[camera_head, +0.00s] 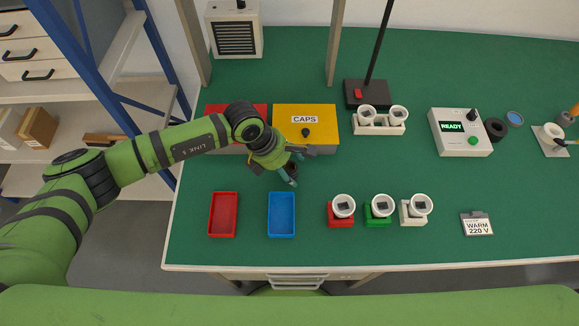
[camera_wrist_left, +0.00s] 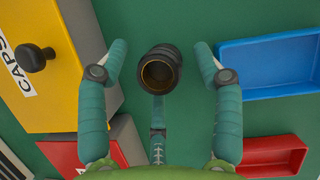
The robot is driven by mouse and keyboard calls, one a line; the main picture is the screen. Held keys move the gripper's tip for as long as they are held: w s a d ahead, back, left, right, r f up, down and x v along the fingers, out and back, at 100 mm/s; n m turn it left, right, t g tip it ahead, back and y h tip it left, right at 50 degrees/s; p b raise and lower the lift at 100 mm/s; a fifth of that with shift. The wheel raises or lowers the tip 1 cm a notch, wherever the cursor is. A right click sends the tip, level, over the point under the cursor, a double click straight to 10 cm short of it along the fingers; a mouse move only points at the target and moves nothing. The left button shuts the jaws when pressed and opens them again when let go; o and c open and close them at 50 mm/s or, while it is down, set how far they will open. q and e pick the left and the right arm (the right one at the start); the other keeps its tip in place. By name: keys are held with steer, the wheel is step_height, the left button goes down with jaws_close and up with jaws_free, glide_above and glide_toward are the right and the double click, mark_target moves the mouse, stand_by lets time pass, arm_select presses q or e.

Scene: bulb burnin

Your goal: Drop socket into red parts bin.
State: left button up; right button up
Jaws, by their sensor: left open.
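My left gripper (camera_head: 291,174) is open in front of the yellow CAPS box. In the left wrist view, a black round socket (camera_wrist_left: 160,72) with a brassy hollow inside lies between the spread fingers, with gaps at both sides. In the head view the gripper mostly hides it. The red parts bin (camera_head: 223,214) is an open, empty-looking tray at the front left of the table; it also shows in the left wrist view (camera_wrist_left: 298,148), at lower right. My right gripper is not in view.
A blue tray (camera_head: 282,214) stands right of the red bin. The yellow CAPS box (camera_head: 320,124) and a red box (camera_head: 222,110) stand behind the gripper. Several white-topped sockets on coloured bases (camera_head: 382,222) stand to the right.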

arm_select(q)
steer(key=c, duration=1.2)
